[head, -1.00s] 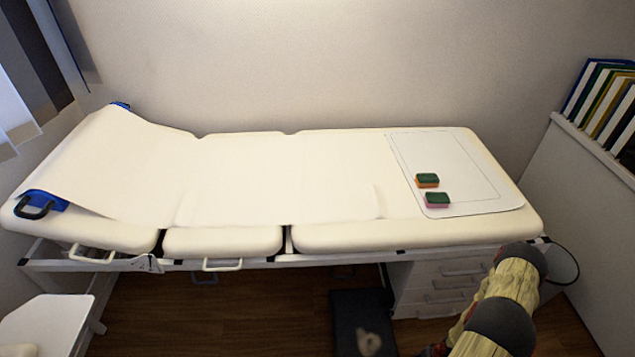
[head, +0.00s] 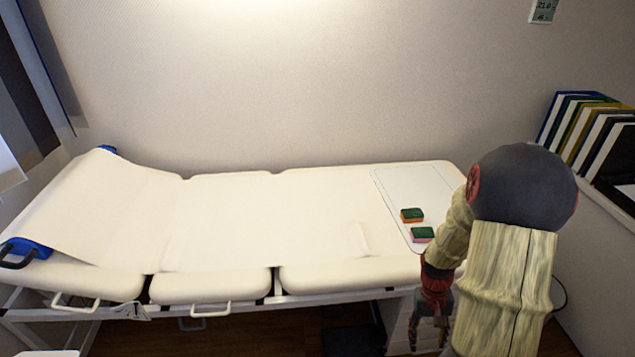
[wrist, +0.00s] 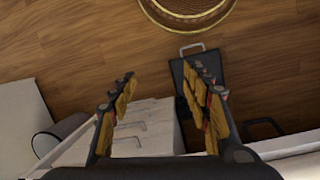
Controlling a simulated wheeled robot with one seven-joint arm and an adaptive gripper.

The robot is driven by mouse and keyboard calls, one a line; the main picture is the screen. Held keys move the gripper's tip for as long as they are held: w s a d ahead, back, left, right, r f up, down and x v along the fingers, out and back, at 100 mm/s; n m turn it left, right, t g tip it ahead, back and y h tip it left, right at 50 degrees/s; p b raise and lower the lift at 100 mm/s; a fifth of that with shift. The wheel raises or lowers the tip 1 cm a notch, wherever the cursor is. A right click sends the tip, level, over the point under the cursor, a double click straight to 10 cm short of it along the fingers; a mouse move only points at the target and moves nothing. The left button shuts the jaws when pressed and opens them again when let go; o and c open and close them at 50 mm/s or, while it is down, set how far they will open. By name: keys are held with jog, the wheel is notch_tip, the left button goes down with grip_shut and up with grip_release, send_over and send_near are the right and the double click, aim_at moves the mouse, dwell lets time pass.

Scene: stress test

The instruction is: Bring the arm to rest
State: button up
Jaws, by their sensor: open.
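My gripper (head: 430,328) hangs pointing down in front of the bed's near edge at the right in the head view, below my bent arm. In the wrist view my gripper (wrist: 163,80) has its two fingers spread apart, with nothing between them. Below it are the wooden floor and a white drawer cabinet (wrist: 150,125). Part of the bed and mat is hidden behind my arm in the head view.
A padded bed (head: 215,220) runs along the wall. Two sponges, one orange and green (head: 412,215) and one pink and green (head: 422,235), lie on the white mat (head: 405,185). Binders (head: 580,125) stand at right. A round basket (wrist: 190,12) and dark step (wrist: 200,75) are on the floor.

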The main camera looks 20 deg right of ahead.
jog(key=a+r+n+t+p, duration=0.1)
jog(key=a+r+t, duration=0.1)
jog(key=a+r, duration=0.6)
jog(key=s+a+r+n+t+p, duration=0.1)
jog(key=a+r+n+t, duration=0.1)
jog(key=a+r, duration=0.7)
jog(key=s+a+r+n+t+p, duration=0.1)
jog(key=a+r+t, duration=0.3)
jog(key=r, duration=1.6)
jog(key=a+n+p, duration=0.1)
jog(key=a, duration=0.3)
jog(key=shift+a, duration=0.35)
jog(key=shift+s+f, duration=0.1)
jog(key=shift+f, duration=0.05)
